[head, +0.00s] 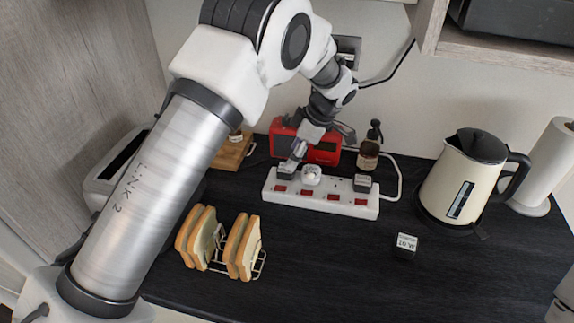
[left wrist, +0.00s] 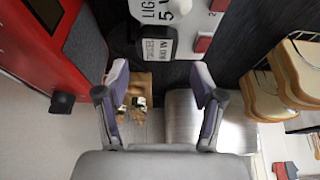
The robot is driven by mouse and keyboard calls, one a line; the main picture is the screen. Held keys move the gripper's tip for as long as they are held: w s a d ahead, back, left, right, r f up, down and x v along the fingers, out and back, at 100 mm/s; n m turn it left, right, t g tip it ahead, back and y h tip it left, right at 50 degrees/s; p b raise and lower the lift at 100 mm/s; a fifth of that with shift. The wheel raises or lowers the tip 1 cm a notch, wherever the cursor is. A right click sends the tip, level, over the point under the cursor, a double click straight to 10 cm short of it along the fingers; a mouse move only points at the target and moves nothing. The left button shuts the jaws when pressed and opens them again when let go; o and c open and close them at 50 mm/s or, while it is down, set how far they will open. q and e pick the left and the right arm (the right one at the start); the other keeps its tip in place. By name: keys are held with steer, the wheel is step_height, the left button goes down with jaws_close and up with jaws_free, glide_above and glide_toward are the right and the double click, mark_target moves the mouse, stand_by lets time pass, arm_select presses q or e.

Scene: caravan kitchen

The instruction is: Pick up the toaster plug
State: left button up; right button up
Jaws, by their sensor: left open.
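A white power strip (head: 337,186) with red switches lies on the black worktop. A dark plug (head: 285,172) sits at its left end; in the left wrist view a dark plug with a pale label (left wrist: 158,50) shows ahead, between the fingers' lines. Its label is hard to read, so I cannot confirm it is the toaster's. A white plug (head: 311,174) marked "LIGHT" sits beside it, and another dark plug (head: 362,183) sits at the right end. My left gripper (head: 294,160) is open and empty, close above the left-end plug. The left wrist view shows its spread fingers (left wrist: 160,82).
A pale toaster (head: 108,170) stands at the left, partly behind my arm. A toast rack with bread (head: 219,243) stands in front. A red radio (head: 325,153) is behind the strip. A loose labelled plug (head: 406,246) and a kettle (head: 460,185) are at the right.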

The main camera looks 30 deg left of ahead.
mark_target(286, 173)
arm_select(q)
steer(key=x, duration=0.2)
steer(key=p+x, duration=0.2)
steer(key=x, duration=0.1)
steer(key=shift+w+a+f, duration=0.1)
steer(key=shift+w+f, duration=0.2)
steer(key=shift+f, duration=0.05)
steer(key=shift+s+r, duration=0.1)
steer(key=c, duration=0.9)
